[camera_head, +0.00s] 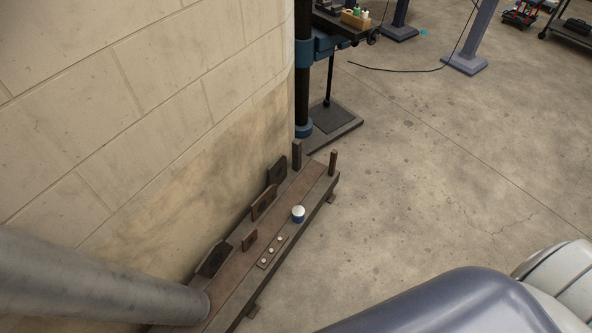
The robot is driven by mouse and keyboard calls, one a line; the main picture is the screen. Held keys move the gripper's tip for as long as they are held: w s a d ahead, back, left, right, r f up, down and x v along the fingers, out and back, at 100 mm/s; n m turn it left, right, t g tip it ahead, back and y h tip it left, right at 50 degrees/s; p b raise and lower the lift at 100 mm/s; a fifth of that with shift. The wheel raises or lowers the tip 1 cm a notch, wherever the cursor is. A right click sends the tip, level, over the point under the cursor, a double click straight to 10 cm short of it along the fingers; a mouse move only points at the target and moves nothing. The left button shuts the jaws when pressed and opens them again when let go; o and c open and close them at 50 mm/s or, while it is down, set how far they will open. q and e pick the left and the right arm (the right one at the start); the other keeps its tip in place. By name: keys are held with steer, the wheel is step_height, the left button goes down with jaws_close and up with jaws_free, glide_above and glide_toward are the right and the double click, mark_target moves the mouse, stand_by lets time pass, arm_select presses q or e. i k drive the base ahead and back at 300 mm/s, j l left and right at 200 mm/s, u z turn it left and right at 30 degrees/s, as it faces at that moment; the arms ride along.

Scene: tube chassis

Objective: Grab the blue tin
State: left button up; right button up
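The blue tin (298,214) is a small round can with a white top and a blue side. It stands upright on a low, narrow dark bench (222,290) along the wall, near the bench's right edge. Nothing touches it. Neither of my grippers shows in the head view, so I cannot tell their state.
Several dark plates (264,202) lean along the wall side of the bench. A strip with small round studs (271,252) lies near the tin. A thick grey tube (90,285) crosses the lower left. A drill-like stand (330,120) is behind. Concrete floor (420,190) at right is clear.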

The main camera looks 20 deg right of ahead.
mark_target(298, 212)
steer(key=z, duration=0.7)
steer(key=i+l+u, duration=0.3)
steer(key=i+l, duration=0.25)
steer(key=i+l+u, duration=0.25)
steer(key=i+l, duration=0.25)
steer(key=l, duration=0.2)
